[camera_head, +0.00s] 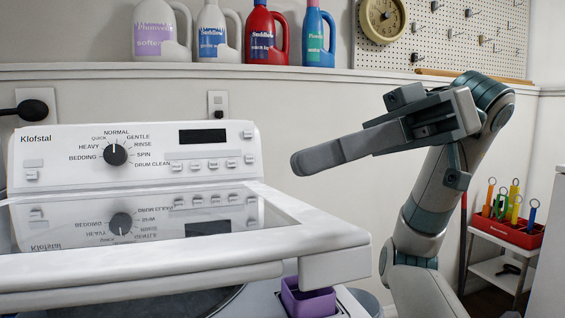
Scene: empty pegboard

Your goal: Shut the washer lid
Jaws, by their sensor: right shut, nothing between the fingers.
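The washer (275,299) stands at the left, with its control panel (160,150) at the back. The washer lid (180,262) is partly open, its front edge raised above the washer top. A dark opening shows under it. The lid's glass reflects the panel. My right gripper (300,164) is shut and empty, held in the air to the right of the panel, above and apart from the lid's right corner. My left gripper is not in view.
A purple cup (307,299) sits in the washer top under the lid's right corner. Several detergent bottles (264,33) stand on the ledge behind. A pegboard (455,38) hangs on the wall. A red tool caddy (506,228) stands on a shelf at the right.

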